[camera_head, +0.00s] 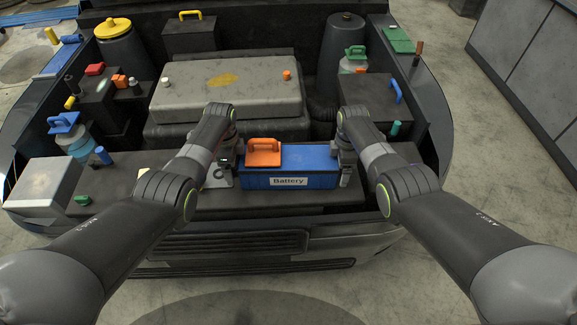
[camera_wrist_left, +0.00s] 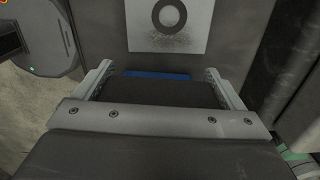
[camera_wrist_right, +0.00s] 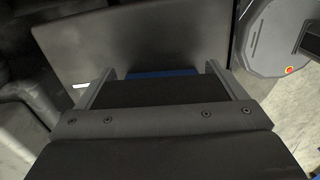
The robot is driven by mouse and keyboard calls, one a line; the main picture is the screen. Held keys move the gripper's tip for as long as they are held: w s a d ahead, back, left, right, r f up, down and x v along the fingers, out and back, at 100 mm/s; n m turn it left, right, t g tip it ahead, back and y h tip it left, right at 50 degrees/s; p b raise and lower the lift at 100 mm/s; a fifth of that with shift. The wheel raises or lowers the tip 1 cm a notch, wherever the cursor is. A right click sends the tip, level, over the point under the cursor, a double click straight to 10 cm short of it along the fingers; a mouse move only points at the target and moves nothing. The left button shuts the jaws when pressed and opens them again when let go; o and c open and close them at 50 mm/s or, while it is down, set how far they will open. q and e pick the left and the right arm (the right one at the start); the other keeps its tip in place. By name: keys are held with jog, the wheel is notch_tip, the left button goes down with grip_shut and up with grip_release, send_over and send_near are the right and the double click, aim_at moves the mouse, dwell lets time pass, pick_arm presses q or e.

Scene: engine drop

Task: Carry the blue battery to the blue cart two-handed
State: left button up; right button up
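The blue battery (camera_head: 290,180), labelled "Battery" and with an orange handle or cap (camera_head: 264,152) on its left top, sits upright at the front of the engine bay. My left gripper (camera_head: 228,162) is at its left end and my right gripper (camera_head: 345,168) is at its right end. In both wrist views the fingers stand wide apart. A strip of blue shows between them in the left wrist view (camera_wrist_left: 158,75) and in the right wrist view (camera_wrist_right: 162,74), with gaps beside it. Blue slats (camera_head: 40,17) show at the far left; I cannot tell if they are the cart.
A grey engine cover (camera_head: 228,100) lies just behind the battery. A grey box (camera_head: 45,183) stands front left, and a dark box with a blue handle (camera_head: 370,100) is back right. The front bumper (camera_head: 240,243) lies before the battery. Grey cabinets (camera_head: 525,60) line the right; the floor there is clear.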

pick_arm(q)
jog(key=c, duration=1.2)
pick_arm(e)
jog(key=c, duration=1.2)
pick_arm(q)
jog(key=shift+w+r, duration=0.2)
jog(key=shift+w, duration=0.05)
pick_arm(e)
jog(key=shift+w+r, duration=0.15)
jog(key=shift+w, duration=0.1)
pick_arm(q)
jog(key=shift+r+p, duration=0.1)
jog(key=shift+p, duration=0.2)
pick_arm(e)
jog(key=shift+r, duration=0.15)
